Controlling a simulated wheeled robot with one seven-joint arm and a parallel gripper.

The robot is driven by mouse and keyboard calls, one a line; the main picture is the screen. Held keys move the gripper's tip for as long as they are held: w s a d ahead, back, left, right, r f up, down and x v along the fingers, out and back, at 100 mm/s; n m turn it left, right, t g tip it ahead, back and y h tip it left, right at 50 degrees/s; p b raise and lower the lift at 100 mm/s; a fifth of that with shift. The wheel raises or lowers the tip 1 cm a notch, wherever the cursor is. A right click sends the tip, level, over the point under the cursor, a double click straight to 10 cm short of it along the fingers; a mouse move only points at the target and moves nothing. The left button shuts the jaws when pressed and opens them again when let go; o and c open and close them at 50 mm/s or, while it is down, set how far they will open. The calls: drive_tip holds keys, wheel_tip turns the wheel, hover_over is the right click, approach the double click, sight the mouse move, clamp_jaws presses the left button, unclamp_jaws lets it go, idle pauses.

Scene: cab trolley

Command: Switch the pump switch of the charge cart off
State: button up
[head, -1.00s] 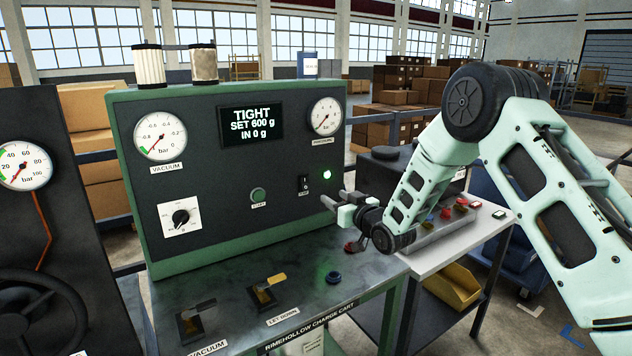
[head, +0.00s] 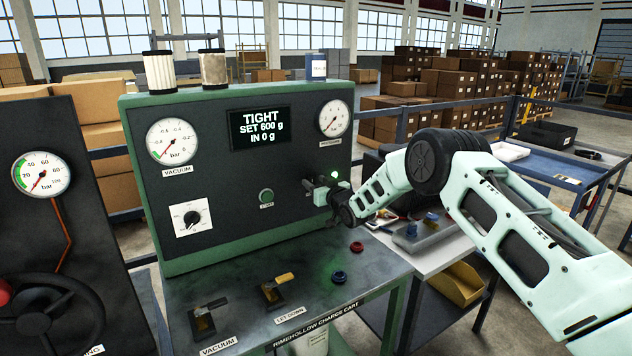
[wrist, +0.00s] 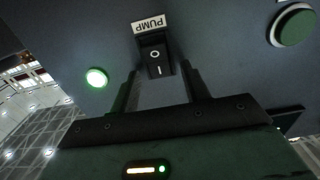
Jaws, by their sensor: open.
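The pump switch (wrist: 155,57) is a small black rocker marked O and I on the green-framed panel of the charge cart (head: 140,150). Its PUMP label (wrist: 152,23) appears upside down in the wrist view. I cannot tell which side of the rocker is pressed in. A lit green lamp (wrist: 96,77) is beside it. My gripper (wrist: 162,68) is open and empty, facing the panel, its fingertips on either side of the rocker's lower part in the wrist view. Contact cannot be told.
A green START button (head: 266,196) and a rotary knob (head: 191,217) are left of my gripper. VACUUM (head: 203,322) and LET DOWN (head: 272,292) levers stand on the cart top below. A display (head: 262,129) reads TIGHT. A side table with small parts is at right.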

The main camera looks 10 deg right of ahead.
drive_tip(key=shift+w, duration=0.1)
drive_tip(key=c, duration=1)
drive_tip(key=f+b, duration=0.1)
drive_tip(key=b, duration=0.2)
drive_tip(key=shift+t+b, duration=0.3)
drive_tip(key=b, duration=0.2)
drive_tip(key=shift+f+t+b, duration=0.1)
drive_tip(key=shift+t+b, duration=0.2)
drive_tip(key=t+b, duration=0.1)
drive_tip(key=b, duration=0.4)
drive_tip(key=t+y+b, duration=0.1)
drive_tip(key=b, duration=0.4)
drive_tip(key=shift+f+t, duration=0.3)
drive_tip(key=shift+t, duration=0.1)
drive_tip(key=shift+s+r+t+y+b, duration=0.2)
drive_tip(key=shift+t+y+b, duration=0.1)
drive_tip(key=shift+b, duration=0.75)
drive_tip(key=o, duration=1)
